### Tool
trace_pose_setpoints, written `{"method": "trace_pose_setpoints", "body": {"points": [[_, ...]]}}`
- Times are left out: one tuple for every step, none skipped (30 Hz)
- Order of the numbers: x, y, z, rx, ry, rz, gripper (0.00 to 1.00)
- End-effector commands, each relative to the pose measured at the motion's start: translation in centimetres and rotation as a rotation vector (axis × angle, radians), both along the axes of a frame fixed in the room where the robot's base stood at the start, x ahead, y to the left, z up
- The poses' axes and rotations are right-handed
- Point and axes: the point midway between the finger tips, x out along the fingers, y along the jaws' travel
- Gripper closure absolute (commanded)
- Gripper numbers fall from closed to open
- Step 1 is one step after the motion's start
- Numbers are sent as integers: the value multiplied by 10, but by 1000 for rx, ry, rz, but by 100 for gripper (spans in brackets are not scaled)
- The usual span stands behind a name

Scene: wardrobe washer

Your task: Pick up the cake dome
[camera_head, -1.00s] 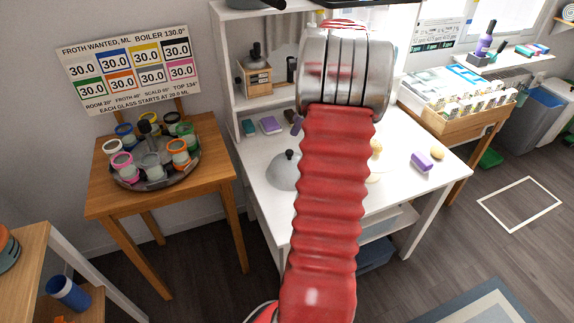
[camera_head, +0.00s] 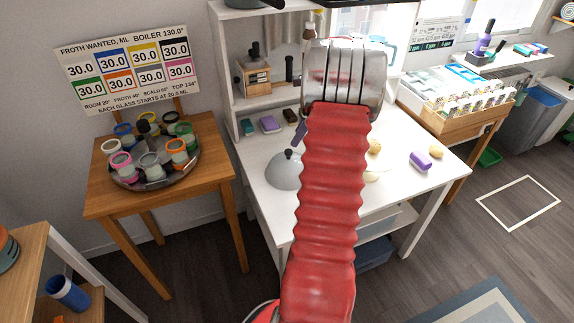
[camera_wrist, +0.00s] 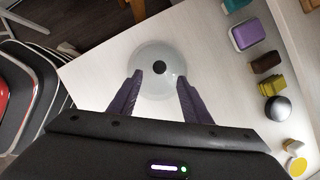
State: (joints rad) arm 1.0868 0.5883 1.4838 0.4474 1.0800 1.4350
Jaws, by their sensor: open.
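The cake dome (camera_head: 284,172) is a pale grey, see-through dome with a dark round knob on top. It stands on the white table, left of my red arm in the head view. In the wrist view the cake dome (camera_wrist: 160,82) is seen from above, with its knob near the middle. My gripper (camera_wrist: 160,88) has two purple fingers, apart and empty, pointing toward the dome on either side of the knob in the picture. I cannot tell how high the fingers are above it. In the head view my arm hides most of the gripper.
A wooden table (camera_head: 105,200) with a tray of jars stands to the left. White tabletop around the dome is clear.

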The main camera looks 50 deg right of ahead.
Motion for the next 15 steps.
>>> {"method": "trace_pose_setpoints", "body": {"points": [[3,2,-9,4,2,1,56],[4,3,-13,3,1,0,56],[6,3,-18,3,1,0,56],[7,4,-21,3,1,0,56],[8,4,-23,2,1,0,56],[10,4,-26,1,1,-1,56],[10,5,-28,1,1,-1,56],[11,5,-29,1,1,-1,56],[11,5,-30,1,1,-1,56],[11,5,-30,1,1,-1,56],[11,5,-30,1,1,-1,56],[11,5,-30,0,0,-1,56],[11,5,-30,0,0,-1,56],[11,5,-30,0,0,-1,56],[11,5,-30,0,0,-1,56]]}}
